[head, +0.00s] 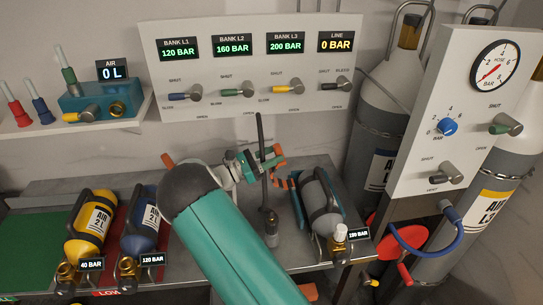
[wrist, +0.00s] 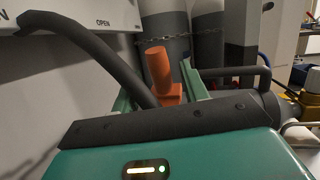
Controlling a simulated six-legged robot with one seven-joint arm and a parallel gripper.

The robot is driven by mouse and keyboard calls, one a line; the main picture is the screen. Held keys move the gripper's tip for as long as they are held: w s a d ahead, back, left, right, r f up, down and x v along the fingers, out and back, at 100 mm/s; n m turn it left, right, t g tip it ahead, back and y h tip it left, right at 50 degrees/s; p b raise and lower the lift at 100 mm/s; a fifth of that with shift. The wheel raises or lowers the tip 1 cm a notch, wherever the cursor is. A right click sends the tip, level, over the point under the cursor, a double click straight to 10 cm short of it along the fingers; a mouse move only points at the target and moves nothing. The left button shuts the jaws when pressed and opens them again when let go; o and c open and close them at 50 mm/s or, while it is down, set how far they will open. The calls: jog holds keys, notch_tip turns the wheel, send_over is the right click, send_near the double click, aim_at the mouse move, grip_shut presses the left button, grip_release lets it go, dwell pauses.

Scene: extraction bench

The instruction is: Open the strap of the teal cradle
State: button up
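The teal cradle (head: 297,208) stands on the bench right of my arm and holds a grey cylinder (head: 321,205). A dark strap crosses the cylinder. An orange lever-like piece (head: 282,184) shows at the cradle's left side. My gripper (head: 277,157) is above and left of the cradle. In the wrist view, its two teal fingers (wrist: 160,92) are spread apart. An upright orange piece (wrist: 159,68) shows between or just beyond them; I cannot tell whether they touch it. The strap's fastening is not clear.
A dark hose (head: 261,150) rises close beside my gripper and crosses the wrist view. A valve panel (head: 245,70) stands behind. Yellow (head: 91,225) and blue (head: 140,222) cylinders lie left. A gauge panel (head: 450,110) and tall cylinders stand right.

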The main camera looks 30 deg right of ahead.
jog(key=v, duration=1.3)
jog(key=shift+a+f, duration=0.15)
jog(key=shift+a, duration=0.2)
jog(key=s+d+r+m+g+y, duration=0.1)
jog(key=s+d+r+m+y, duration=0.25)
jog(key=s+y, duration=0.3)
jog(key=s+d+r+m+y, duration=0.3)
jog(key=s+r+m+y, duration=0.15)
jog(key=s, duration=0.25)
jog(key=s+a+r+m+t+y, duration=0.3)
jog(key=s+a+m+t+y, duration=0.1)
jog(key=s, duration=0.6)
jog(key=s+a+r+m+t+y, duration=0.4)
jog(key=s+a+m+y, duration=0.1)
jog(key=s, duration=0.5)
jog(key=shift+a+r+t+y, duration=0.3)
jog(key=shift+a+t+y, duration=0.15)
jog(key=shift+a, duration=0.2)
